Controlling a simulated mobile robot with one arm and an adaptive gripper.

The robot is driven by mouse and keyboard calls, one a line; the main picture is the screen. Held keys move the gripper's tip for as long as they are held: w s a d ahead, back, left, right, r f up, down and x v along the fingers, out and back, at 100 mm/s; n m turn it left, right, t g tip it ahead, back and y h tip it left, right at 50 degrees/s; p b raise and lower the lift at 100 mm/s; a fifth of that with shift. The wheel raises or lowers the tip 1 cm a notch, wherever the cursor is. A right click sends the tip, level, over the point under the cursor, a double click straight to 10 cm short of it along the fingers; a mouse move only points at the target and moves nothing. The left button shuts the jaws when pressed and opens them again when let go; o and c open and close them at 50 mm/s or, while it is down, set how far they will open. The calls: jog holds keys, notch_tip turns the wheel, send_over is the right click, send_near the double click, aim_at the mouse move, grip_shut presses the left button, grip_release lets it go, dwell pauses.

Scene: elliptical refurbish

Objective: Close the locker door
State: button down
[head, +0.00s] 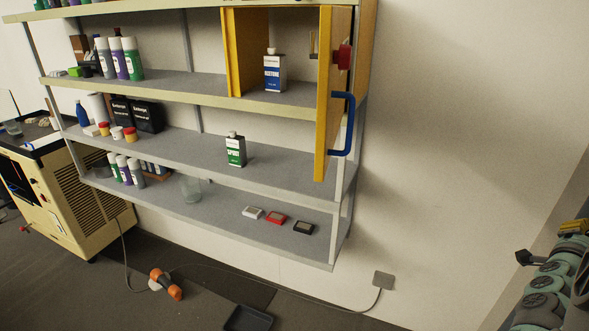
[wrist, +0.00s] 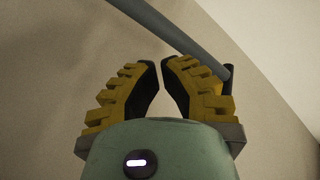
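The locker (head: 233,50) is a yellow-sided compartment on the upper shelf, near its right end. Its yellow door (head: 323,120) stands open, swung out toward me and seen nearly edge-on. A blue bar handle (head: 349,124) and a red knob (head: 343,57) are on the door's right side. My gripper (head: 573,227) is at the far right edge, partly cut off, well away from the door. In the wrist view its yellow-and-black fingers (wrist: 160,64) have their tips close together with a narrow gap and nothing seen between them. How far they are open is unclear.
A white and blue container (head: 274,73) stands inside the locker. A spirit container (head: 235,150) and other bottles are on the grey shelves. An orange-handled object (head: 165,284) and a dark tray (head: 247,319) lie on the floor. The wall right of the shelves is bare.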

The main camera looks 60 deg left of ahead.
jog(key=w+a+f+n+g+y+b, duration=0.15)
jog(key=a+f+g+y+b, duration=0.4)
jog(key=a, duration=0.85)
jog(key=s+a+n+g+y+b, duration=0.1)
jog(key=s+a+n+g+y, duration=0.1)
jog(key=s+a+g+y, duration=0.3)
jog(key=s+a+n+g+y+b, duration=0.1)
jog(key=a+n+g+y, duration=0.15)
jog(key=a, duration=0.35)
jog(key=s+a+r+n+g+b, duration=0.2)
jog(key=s+r+n+g, duration=0.3)
jog(key=s+r+g, duration=0.35)
jog(key=s+a+r+n+g+b, duration=0.25)
jog(key=s+r+n+g, duration=0.3)
jog(key=s+g, duration=0.45)
jog(key=s+a+t+p, duration=0.1)
jog(key=s+a+p, duration=0.8)
jog(key=s+p, duration=0.1)
jog(key=shift+s+a+f, duration=0.2)
jog(key=shift+f, duration=0.05)
